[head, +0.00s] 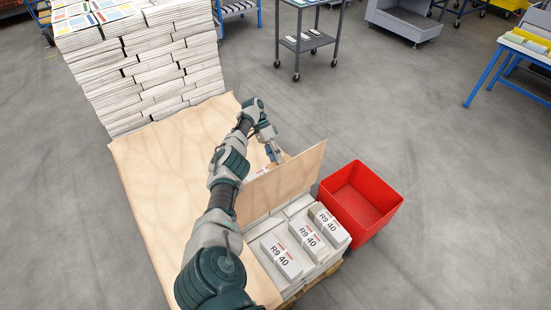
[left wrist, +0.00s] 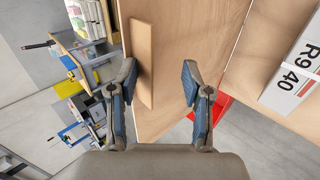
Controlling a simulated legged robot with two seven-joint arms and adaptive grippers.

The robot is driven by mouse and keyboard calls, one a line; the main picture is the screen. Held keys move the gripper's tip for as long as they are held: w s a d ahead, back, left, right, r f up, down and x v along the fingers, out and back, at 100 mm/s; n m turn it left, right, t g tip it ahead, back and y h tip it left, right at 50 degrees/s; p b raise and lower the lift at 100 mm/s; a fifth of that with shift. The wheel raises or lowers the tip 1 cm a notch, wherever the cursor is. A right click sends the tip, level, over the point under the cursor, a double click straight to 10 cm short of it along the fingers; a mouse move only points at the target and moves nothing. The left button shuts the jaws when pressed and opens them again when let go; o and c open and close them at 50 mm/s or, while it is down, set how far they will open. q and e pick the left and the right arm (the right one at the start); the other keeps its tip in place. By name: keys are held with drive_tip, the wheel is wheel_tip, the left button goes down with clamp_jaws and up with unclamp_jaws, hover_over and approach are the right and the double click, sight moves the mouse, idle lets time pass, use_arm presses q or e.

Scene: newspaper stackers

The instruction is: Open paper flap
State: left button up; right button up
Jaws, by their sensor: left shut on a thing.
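The paper flap (head: 285,182) is a tan sheet standing raised along the right side of the stack, above the bundles; its wood-like surface also shows in the left wrist view (left wrist: 175,40). My left gripper (head: 274,152) is at the flap's far upper edge. In the left wrist view its blue-padded fingers (left wrist: 158,85) stand on either side of the tan sheet, with a narrow tan strip along the left finger. It is shut on the flap. White bundles marked "R9 40" (head: 282,257) lie exposed beside the flap. My right gripper is not in view.
A tan sheet (head: 150,175) covers the left part of the stack. A red bin (head: 362,197) stands on the floor at the right. A tall newspaper stack (head: 150,70) rises at the far left.

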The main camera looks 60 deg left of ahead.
use_arm(q)
drive_tip(key=shift+s+f, duration=0.1)
drive_tip(key=shift+f, duration=0.15)
drive_tip(key=shift+a, duration=0.15)
wheel_tip(320, 180, up, 10)
drive_tip(key=shift+r, duration=0.2)
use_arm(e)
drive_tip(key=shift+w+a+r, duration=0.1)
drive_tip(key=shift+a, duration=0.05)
use_arm(q)
drive_tip(key=shift+w+a+f, duration=0.1)
drive_tip(key=shift+w, duration=0.1)
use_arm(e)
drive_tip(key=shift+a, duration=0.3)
